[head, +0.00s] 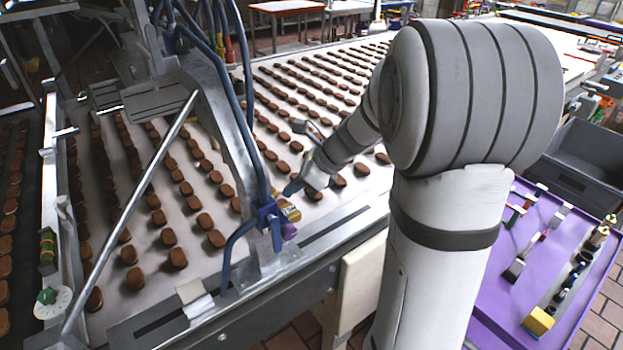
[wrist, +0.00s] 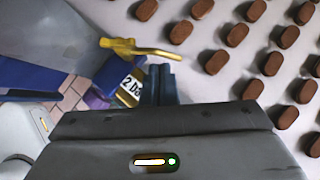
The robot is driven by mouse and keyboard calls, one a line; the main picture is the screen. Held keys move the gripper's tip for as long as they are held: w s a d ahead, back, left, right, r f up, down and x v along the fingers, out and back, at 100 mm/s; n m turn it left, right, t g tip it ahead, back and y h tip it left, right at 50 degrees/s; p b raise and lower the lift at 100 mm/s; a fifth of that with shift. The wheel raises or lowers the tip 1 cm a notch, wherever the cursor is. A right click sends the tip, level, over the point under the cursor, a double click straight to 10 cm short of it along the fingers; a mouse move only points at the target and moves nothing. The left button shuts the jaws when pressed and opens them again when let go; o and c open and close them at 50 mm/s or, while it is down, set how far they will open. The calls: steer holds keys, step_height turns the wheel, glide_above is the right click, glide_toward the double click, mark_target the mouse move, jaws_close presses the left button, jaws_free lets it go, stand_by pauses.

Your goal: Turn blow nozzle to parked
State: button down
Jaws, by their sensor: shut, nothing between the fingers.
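The blow nozzle (wrist: 155,51) is a thin bent brass tube in the wrist view. A yellow lever (wrist: 117,45) is at its left end, and the tube points right over the belt. Below it is a block with a white label (wrist: 133,86) reading "2 Do", partly cut off. In the head view, the brass and yellow nozzle fitting (head: 290,211) sits at the foot of the metal frame beside blue and purple parts. My gripper (head: 293,187) is shut and empty just above the fitting. Its fingers (wrist: 160,82) are beside the labelled block; I cannot tell whether they touch it.
The pale conveyor belt (head: 205,240) carries rows of brown biscuits. A slanted metal frame (head: 225,110) with blue hoses stands left of my gripper. A purple tool table (head: 490,285) is at lower right, with a grey bin (head: 580,160) behind it.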

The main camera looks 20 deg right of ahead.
steer(key=shift+w+a+f, duration=0.1)
steer(key=shift+w+a, duration=0.15)
steer(key=shift+a, duration=0.1)
stand_by(0.3)
steer(key=shift+n, duration=0.3)
